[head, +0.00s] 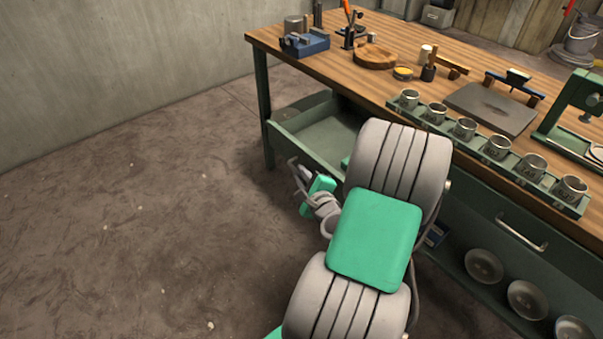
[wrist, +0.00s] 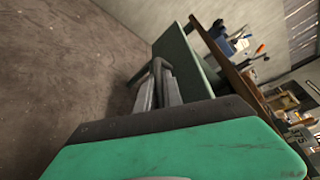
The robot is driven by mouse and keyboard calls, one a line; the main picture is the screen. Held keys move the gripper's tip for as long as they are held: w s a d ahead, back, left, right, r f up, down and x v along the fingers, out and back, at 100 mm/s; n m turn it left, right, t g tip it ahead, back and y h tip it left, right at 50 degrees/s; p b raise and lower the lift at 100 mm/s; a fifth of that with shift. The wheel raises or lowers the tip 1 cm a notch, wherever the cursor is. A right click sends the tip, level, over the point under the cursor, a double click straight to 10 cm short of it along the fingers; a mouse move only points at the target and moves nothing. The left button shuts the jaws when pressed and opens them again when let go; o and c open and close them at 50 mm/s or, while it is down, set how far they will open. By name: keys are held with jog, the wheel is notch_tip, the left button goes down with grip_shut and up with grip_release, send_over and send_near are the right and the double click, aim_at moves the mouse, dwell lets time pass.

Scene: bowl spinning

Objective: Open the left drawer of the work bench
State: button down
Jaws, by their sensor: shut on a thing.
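The work bench (head: 325,68) has a wooden top and green legs and drawers. My gripper (head: 296,170) is at the outer side of the drawer's front, shut on the handle, which is mostly hidden by the fingers. In the wrist view my gripper (wrist: 155,88) has its fingers close together against the drawer's green front panel (wrist: 180,62). My arm hides the right part of the drawer in the head view.
The right drawer's handle (head: 522,232) shows on its shut front. Several metal cups (head: 465,129) stand in a rack along the bench's front edge. Several bowls (head: 484,265) sit on the lower shelf. The floor (head: 130,210) to the left is clear.

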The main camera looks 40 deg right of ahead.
jog(key=c, duration=1.8)
grip_release()
jog(key=shift+s, duration=0.25)
jog(key=shift+o, duration=0.2)
jog(key=shift+w, duration=0.1)
jog(key=v, duration=0.7)
jog(key=shift+s+a, duration=0.2)
jog(key=shift+s, duration=0.15)
jog(key=shift+r, duration=0.1)
